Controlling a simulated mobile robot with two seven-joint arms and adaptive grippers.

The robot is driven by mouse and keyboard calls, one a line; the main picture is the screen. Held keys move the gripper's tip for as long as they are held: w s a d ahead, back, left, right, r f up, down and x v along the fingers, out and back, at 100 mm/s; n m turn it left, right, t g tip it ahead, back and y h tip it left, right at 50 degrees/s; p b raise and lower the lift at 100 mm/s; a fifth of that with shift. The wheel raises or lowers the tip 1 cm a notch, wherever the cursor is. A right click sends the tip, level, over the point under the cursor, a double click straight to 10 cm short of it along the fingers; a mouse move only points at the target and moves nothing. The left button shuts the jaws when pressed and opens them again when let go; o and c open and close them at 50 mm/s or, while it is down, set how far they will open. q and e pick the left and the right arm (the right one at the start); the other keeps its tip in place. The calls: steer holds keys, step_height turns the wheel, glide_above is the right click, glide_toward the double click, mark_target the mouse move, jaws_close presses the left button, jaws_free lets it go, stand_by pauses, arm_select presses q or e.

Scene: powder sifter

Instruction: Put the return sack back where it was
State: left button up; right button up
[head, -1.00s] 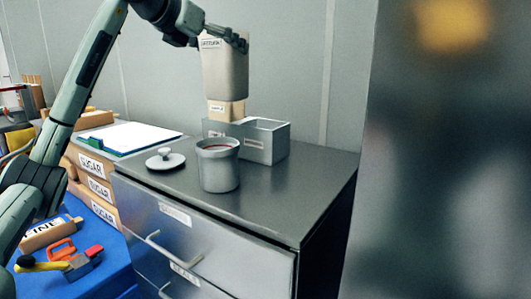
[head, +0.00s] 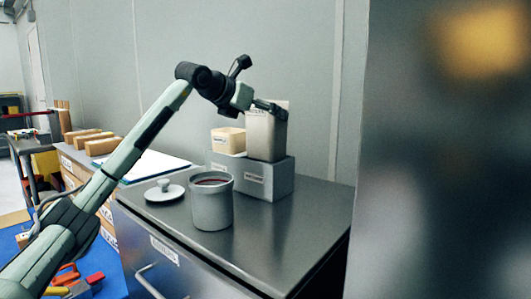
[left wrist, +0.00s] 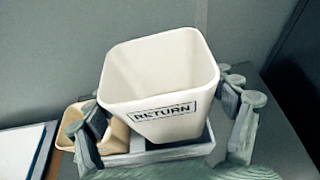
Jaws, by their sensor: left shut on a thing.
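The return sack (head: 266,140) is a tall, open-topped, pale tapered container. In the left wrist view the sack (left wrist: 155,75) shows the label RETURN and its hollow inside. My left gripper (head: 268,107) is shut on it near the top, with fingers on both sides in the left wrist view (left wrist: 165,112). The sack stands upright at the right part of the grey box (head: 228,170), its lower end hidden behind the box's front wall. I cannot tell whether it rests on the box floor. A shorter tan sack (head: 228,143) sits in the box's left part. My right gripper is not in view.
A grey canister (head: 211,207) with reddish contents stands in front of the box, its lid (head: 164,191) to the left. A white sheet on a board (head: 150,168) lies farther left. The cabinet top is clear at right (head: 300,215). A blurred dark shape fills the right side.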

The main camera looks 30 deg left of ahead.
mark_target(265, 146)
arm_select(q)
step_height(265, 146, down, 4)
steer(key=shift+f, duration=0.15)
step_height(265, 146, down, 4)
steer(key=shift+f+b, duration=0.1)
steer(key=shift+b, duration=0.25)
steer(key=shift+f, duration=0.1)
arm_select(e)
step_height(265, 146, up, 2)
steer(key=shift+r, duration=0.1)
arm_select(q)
steer(key=shift+f, duration=0.15)
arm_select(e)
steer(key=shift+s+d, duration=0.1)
arm_select(q)
steer(key=o, duration=1.3)
steer(key=shift+o, duration=1.3)
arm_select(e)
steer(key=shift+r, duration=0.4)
